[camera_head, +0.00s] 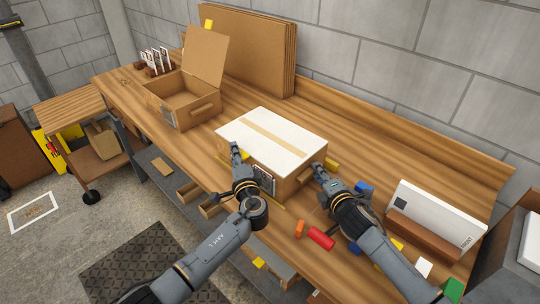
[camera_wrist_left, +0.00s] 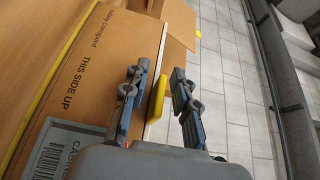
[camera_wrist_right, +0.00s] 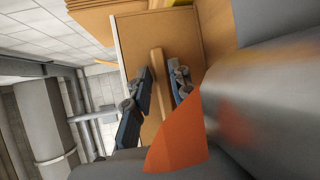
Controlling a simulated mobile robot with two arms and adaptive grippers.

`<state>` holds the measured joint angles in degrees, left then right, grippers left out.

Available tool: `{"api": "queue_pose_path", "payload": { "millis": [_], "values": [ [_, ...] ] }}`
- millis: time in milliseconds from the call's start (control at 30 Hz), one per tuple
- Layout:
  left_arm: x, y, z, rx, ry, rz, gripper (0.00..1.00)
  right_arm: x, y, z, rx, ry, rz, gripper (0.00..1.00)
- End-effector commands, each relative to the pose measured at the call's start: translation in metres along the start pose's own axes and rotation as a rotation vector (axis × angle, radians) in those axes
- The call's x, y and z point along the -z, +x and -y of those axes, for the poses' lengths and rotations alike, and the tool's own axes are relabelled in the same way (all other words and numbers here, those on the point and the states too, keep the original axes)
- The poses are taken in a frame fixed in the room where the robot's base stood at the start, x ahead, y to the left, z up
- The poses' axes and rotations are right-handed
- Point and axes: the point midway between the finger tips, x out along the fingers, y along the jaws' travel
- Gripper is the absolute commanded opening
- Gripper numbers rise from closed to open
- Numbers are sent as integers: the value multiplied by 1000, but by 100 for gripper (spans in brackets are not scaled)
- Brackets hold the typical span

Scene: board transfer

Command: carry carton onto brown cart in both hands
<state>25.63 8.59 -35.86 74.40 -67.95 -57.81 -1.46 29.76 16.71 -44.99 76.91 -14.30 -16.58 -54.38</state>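The carton (camera_head: 272,138), a brown box with a white top and a tan strip, sits on the wooden workbench. Its printed side (camera_wrist_left: 85,60) shows in the left wrist view. My left gripper (camera_head: 236,150) is open at the carton's left end, with a yellow piece (camera_wrist_left: 157,96) seen between its fingers. My right gripper (camera_head: 320,170) is open at the right end. In the right wrist view its fingers lie either side of a tan handle bar (camera_wrist_right: 159,75), with no clear contact. A brown wooden cart (camera_head: 68,108) with a black wheel stands at the far left.
An open box (camera_head: 186,100) stands left of the carton on the workbench (camera_head: 400,150). Brown boards (camera_head: 245,50) lean behind. Colored blocks (camera_head: 321,238) and a white box (camera_head: 437,215) lie to the right. A dark mat (camera_head: 140,262) lies on the floor.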

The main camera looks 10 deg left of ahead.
Motion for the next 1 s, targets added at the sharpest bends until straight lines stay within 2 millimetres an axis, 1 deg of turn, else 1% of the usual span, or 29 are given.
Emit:
{"api": "queue_pose_path", "payload": {
  "millis": [33, 67, 100, 367, 567, 767, 1000],
  "values": [
    [0, 0, 0, 0, 0, 0, 12, 0, 0, 0, 0, 0, 0, 6],
    [0, 0, 0, 0, 0, 0, 5, 0, 0, 0, 0, 0, 0, 0],
    [0, 0, 0, 0, 0, 0, 0, 0, 0, 0, 0, 0, 0, 0],
    [0, 0, 0, 0, 0, 0, 0, 0, 0, 0, 1, -1, 0, 0],
    [0, 0, 4, 1, 0, -1, 0, -1, -1, -3, -1, -2, 0, 0],
    [0, 0, 18, 1, 0, -1, 0, -4, -4, -18, -1, -2, 0, 0],
    [1, 0, 44, 2, 0, -1, 0, -7, -9, -42, -3, -2, -3, 0]
  ]
}}
